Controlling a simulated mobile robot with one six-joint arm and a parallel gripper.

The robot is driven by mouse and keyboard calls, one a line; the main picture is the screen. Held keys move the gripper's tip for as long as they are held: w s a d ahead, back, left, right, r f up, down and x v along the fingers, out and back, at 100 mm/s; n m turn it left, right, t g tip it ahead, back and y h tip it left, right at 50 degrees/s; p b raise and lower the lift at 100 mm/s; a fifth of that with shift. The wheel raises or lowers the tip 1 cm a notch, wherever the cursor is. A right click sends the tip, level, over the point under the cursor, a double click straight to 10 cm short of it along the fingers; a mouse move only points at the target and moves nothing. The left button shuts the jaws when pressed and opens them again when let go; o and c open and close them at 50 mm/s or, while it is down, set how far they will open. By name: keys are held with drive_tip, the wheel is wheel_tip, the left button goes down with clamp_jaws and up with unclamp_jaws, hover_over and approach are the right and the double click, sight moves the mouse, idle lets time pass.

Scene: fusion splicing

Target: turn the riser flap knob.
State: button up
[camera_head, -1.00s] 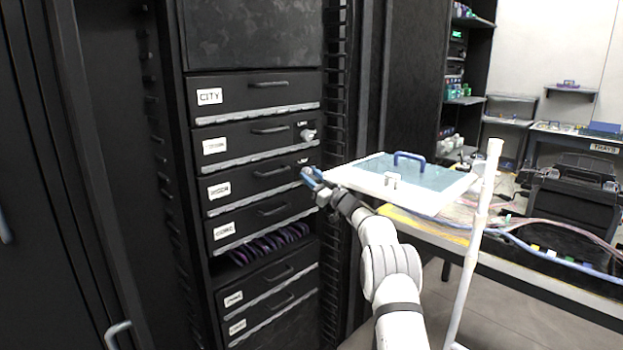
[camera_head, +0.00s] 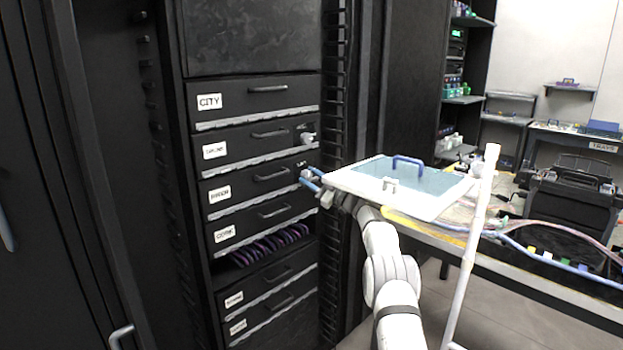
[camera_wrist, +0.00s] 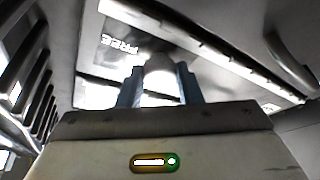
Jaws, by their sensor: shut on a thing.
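The riser flap (camera_head: 240,187) is the third labelled panel down in the dark rack, with a dark handle across its front. Its knob is at the flap's right end, mostly hidden by my gripper in the head view. My gripper (camera_head: 309,180), with blue fingers, reaches it from the right. In the wrist view the pale, rounded knob (camera_wrist: 160,75) sits between the two blue fingers of my gripper (camera_wrist: 160,88), which are shut on it. A label that seems to read FREE shows beside the knob.
A similar flap above has its own pale knob (camera_head: 307,137). A white tray with a blue handle (camera_head: 440,207) stands close right of my gripper, above the workbench (camera_head: 520,275). A white pole (camera_head: 473,250) stands right of my arm. Purple cables lie in the slot below.

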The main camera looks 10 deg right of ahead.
drive_tip(key=shift+r, duration=0.1)
drive_tip(key=o, duration=1)
drive_tip(key=v, duration=0.7)
drive_tip(key=shift+s+d+f, duration=0.2)
drive_tip(key=shift+d+f, duration=0.05)
drive_tip(key=shift+d, duration=0.05)
